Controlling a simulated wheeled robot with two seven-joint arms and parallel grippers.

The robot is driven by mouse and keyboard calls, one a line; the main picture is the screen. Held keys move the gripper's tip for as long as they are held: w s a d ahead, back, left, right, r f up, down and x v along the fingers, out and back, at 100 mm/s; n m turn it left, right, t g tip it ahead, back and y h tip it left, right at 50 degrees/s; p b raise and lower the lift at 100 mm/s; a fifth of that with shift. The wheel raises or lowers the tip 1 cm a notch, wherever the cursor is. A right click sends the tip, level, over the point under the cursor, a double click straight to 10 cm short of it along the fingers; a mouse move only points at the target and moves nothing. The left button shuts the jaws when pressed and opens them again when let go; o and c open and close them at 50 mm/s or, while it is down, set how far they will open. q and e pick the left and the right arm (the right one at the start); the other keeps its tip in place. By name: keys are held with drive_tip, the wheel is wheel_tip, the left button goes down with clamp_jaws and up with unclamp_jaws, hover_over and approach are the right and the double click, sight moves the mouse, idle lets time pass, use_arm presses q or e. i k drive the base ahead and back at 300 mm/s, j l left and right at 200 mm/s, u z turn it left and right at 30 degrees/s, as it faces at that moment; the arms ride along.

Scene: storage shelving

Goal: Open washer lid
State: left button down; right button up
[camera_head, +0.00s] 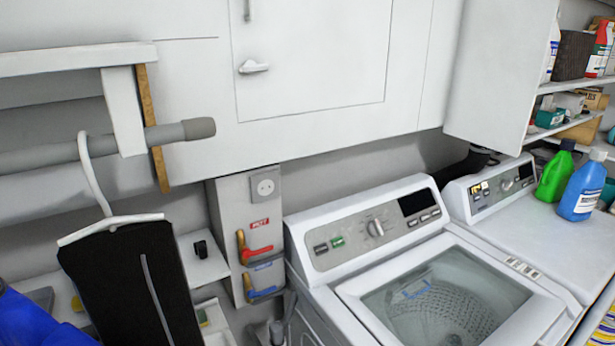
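The washer (335,221) stands at the lower centre right, with its control panel and round dial along the back. Its lid (352,287) has a white frame and a large see-through window, and it appears to lie flat and shut. The perforated drum shows through the window. The front edge of the lid is cut off by the bottom of the picture. Neither of my grippers is in view.
A second white machine (540,222) stands right of the washer, with a green bottle (555,177) and a blue bottle (582,190) on top. White cabinets (310,60) hang above. A black garment (125,285) hangs at the left, beside a valve box (238,215).

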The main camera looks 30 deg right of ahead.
sight(527, 325)
drive_tip(key=z, duration=2.55)
drive_tip(key=i+l, duration=0.15)
drive_tip(key=l, duration=0.15)
